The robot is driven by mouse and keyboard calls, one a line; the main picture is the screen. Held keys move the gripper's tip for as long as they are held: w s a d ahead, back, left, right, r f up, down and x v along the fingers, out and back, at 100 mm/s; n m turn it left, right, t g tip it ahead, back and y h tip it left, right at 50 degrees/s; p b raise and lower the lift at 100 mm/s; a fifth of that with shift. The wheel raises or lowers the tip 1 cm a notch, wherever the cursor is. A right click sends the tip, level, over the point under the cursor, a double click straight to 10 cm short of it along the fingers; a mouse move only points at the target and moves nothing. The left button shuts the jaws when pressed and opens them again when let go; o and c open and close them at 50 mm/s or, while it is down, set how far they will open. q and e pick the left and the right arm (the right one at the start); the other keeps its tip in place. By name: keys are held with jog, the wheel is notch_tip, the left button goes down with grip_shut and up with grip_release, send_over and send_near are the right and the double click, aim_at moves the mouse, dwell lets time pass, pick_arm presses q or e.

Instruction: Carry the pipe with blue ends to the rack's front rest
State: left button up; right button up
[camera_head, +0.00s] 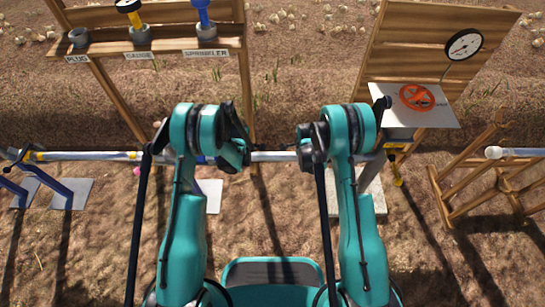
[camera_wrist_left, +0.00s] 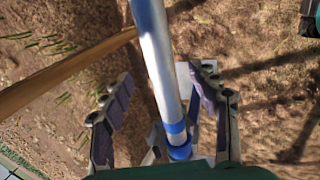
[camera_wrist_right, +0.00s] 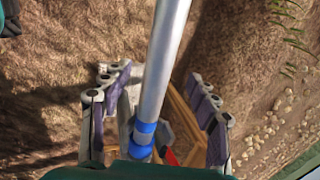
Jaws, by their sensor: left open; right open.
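The grey pipe with blue ends (camera_head: 270,156) lies level across the middle of the head view, in line with a longer grey run. My left gripper (camera_head: 236,150) and right gripper (camera_head: 306,150) are over it. In the right wrist view the pipe (camera_wrist_right: 165,62) also lies between spread fingers, with a blue band near the palm. Contact cannot be told. The wooden rack (camera_head: 449,190) stands at right; a grey pipe with a pale end (camera_head: 510,153) is over it.
A wooden bench (camera_head: 160,47) at upper left holds the plug (camera_head: 79,37), gauge (camera_head: 130,15) and sprinkler (camera_head: 203,20) parts. Blue stands (camera_head: 50,187) are at left.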

aim_at(256, 156)
pick_arm(q)
jog(key=x, duration=0.6)
jog(key=shift+f, duration=0.1)
pick_arm(e)
jog(key=x, duration=0.6)
pick_arm(q)
grip_shut()
pick_arm(e)
grip_shut()
